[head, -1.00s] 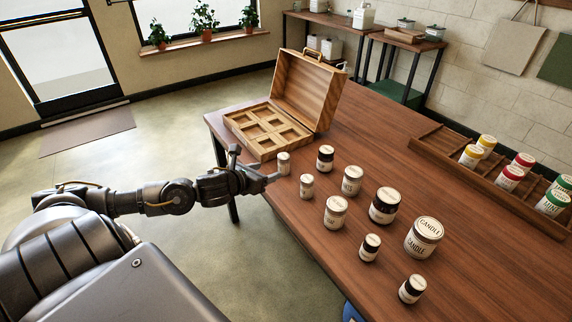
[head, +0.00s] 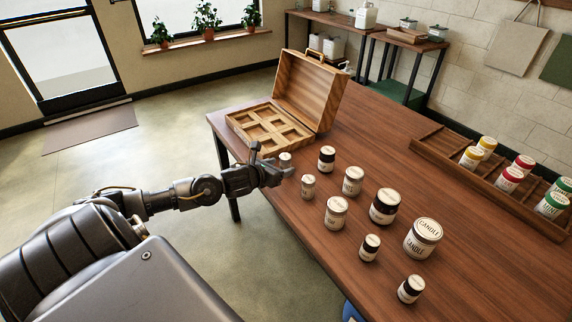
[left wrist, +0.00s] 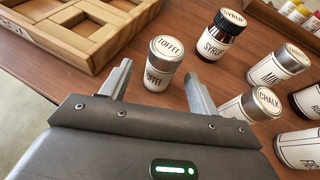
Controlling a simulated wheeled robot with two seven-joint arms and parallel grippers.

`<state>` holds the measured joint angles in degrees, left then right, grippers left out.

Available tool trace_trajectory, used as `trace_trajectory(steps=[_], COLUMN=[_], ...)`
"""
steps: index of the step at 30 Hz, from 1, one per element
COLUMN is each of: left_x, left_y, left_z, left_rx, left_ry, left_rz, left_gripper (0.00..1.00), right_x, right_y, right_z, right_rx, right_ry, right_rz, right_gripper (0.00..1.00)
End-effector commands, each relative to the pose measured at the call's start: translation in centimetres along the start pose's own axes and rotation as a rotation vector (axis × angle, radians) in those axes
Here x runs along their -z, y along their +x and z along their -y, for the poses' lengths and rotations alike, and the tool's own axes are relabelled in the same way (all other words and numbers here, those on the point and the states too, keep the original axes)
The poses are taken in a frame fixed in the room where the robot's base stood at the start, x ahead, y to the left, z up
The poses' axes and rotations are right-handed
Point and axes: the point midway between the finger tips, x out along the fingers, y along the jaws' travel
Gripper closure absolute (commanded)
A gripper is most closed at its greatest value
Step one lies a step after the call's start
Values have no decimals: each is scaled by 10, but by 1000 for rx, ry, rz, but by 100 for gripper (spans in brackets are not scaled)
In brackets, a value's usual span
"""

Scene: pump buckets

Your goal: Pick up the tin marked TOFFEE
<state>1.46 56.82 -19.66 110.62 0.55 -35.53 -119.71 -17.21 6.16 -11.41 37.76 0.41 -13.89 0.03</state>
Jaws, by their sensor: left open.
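The TOFFEE tin (left wrist: 163,65) is a small silver-lidded tin with a cream label. It stands upright on the table, just beyond and between the open fingers of my left gripper (left wrist: 157,90) in the left wrist view. In the head view the tin (head: 286,158) shows only in part behind my left gripper (head: 275,165), which hides its lower part. The gripper is open with nothing in it. My right gripper is not in view.
A SYRUP jar (left wrist: 221,35) stands right of the tin, with a CHALK tin (left wrist: 251,105) close to the right finger. An open wooden case (head: 262,127) lies behind. Several other jars and a candle tin (head: 423,238) stand to the right. A long rack (head: 437,155) holds coloured tins.

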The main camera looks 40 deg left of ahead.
Motion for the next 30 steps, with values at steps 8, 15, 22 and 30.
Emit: trace_trajectory(steps=[8,15,22,30], left_x=[-1,0,0,0], left_y=[32,33,33,33], left_z=[0,0,0,0], left_rx=[-1,0,0,0], left_ry=[0,1,1,0], left_rz=[1,0,1,1], left_gripper=[39,40,70,88], right_x=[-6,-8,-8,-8], right_y=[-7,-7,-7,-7], right_z=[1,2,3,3], right_rx=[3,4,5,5], right_ry=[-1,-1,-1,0], right_rz=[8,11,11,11], right_gripper=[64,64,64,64])
